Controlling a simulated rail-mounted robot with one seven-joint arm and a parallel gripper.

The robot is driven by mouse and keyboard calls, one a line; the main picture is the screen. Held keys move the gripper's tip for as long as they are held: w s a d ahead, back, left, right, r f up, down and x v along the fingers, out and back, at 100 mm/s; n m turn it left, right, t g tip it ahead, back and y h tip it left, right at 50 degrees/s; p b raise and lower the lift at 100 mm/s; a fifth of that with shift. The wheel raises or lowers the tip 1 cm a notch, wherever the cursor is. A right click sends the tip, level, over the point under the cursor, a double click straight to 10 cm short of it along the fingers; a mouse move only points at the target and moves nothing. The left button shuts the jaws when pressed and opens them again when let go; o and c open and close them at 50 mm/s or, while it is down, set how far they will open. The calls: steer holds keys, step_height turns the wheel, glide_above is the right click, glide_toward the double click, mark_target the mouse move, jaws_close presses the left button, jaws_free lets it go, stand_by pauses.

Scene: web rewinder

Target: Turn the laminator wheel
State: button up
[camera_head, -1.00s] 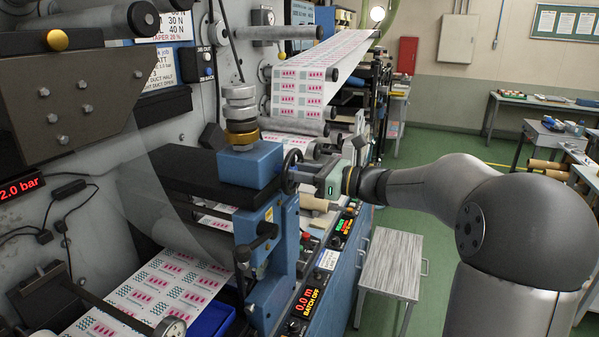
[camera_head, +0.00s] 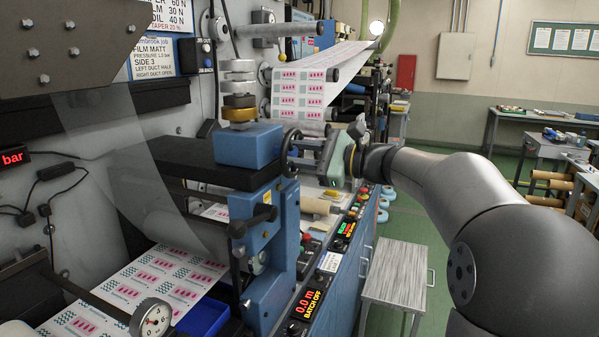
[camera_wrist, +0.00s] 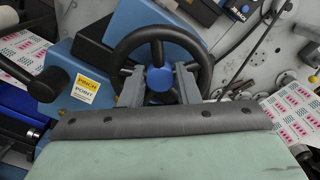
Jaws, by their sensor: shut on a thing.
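The laminator wheel (camera_wrist: 160,77) is a black-rimmed handwheel with dark spokes and a blue hub, seen nearly face-on in the wrist view. In the head view the wheel (camera_head: 287,150) shows edge-on at the right side of the blue laminator block (camera_head: 250,146). My gripper (camera_wrist: 160,88) faces the wheel, with one grey finger on each side of the hub, inside the rim. It is shut on the wheel, though the exact contact is hard to see. My gripper (camera_head: 305,157) reaches it from the right in the head view.
A yellow pinch point label (camera_wrist: 88,88) is left of the wheel. A black lever (camera_head: 252,221) sticks out below the block. The printed web (camera_head: 150,285) runs beneath.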

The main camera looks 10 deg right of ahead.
steer(key=n+b, duration=1)
steer(key=b, duration=0.1)
steer(key=shift+f, duration=0.2)
stand_by(0.4)
steer(key=o, duration=0.7)
steer(key=shift+c, duration=0.2)
steer(key=shift+r, duration=0.1)
steer(key=shift+s+d+b, duration=0.1)
steer(key=shift+b, duration=0.2)
steer(key=v, duration=1.7)
